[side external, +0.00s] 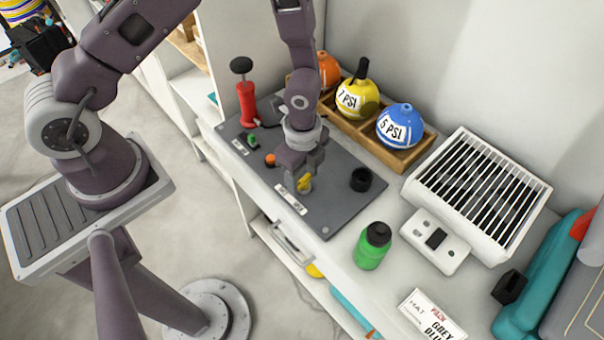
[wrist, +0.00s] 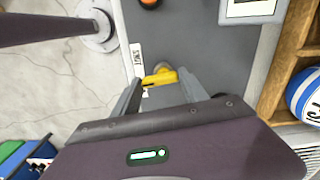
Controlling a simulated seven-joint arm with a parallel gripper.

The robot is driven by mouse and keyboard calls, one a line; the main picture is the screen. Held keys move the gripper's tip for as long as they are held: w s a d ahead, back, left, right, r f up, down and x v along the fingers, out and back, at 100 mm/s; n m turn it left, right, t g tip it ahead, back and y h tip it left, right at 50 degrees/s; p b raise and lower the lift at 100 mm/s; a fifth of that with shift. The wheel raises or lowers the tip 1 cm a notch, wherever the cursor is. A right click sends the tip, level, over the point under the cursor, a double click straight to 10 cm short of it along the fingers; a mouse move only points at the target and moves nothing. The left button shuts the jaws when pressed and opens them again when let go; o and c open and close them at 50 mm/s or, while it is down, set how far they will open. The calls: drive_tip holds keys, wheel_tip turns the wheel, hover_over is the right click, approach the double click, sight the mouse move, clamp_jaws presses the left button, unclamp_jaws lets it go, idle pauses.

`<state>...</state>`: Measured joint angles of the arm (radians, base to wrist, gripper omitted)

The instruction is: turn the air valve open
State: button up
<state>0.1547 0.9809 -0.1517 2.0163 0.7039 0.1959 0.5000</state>
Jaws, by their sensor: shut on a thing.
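The air valve has a yellow handle (side external: 304,184) on a small grey base at the front edge of a dark grey panel (side external: 336,216). In the wrist view the yellow handle (wrist: 160,78) lies between the fingers, roughly crosswise in the picture. My gripper (side external: 302,178) points down over the valve and is shut on the handle. In the wrist view my gripper (wrist: 160,86) has a finger on each side of the handle. The fingers hide part of the valve base.
A red pump (side external: 246,102), an orange button (side external: 270,160) and a black cup (side external: 361,179) stand on the panel. A wooden crate (side external: 400,158) with labelled balls stands behind. A green bottle (side external: 370,252) and a white slatted box (side external: 480,195) are to the right.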

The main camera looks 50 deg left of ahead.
sight(304, 180)
drive_tip(key=n, duration=0.3)
drive_tip(key=shift+d+n, duration=0.1)
drive_tip(key=shift+n, duration=0.2)
drive_tip(key=shift+w+d+n, duration=0.1)
drive_tip(key=shift+w+n, duration=0.05)
drive_tip(key=shift+n, duration=1.65)
drive_tip(key=o, duration=1.4)
wheel_tip(304, 180, up, 7)
drive_tip(key=shift+r, duration=0.1)
drive_tip(key=shift+r, duration=0.1)
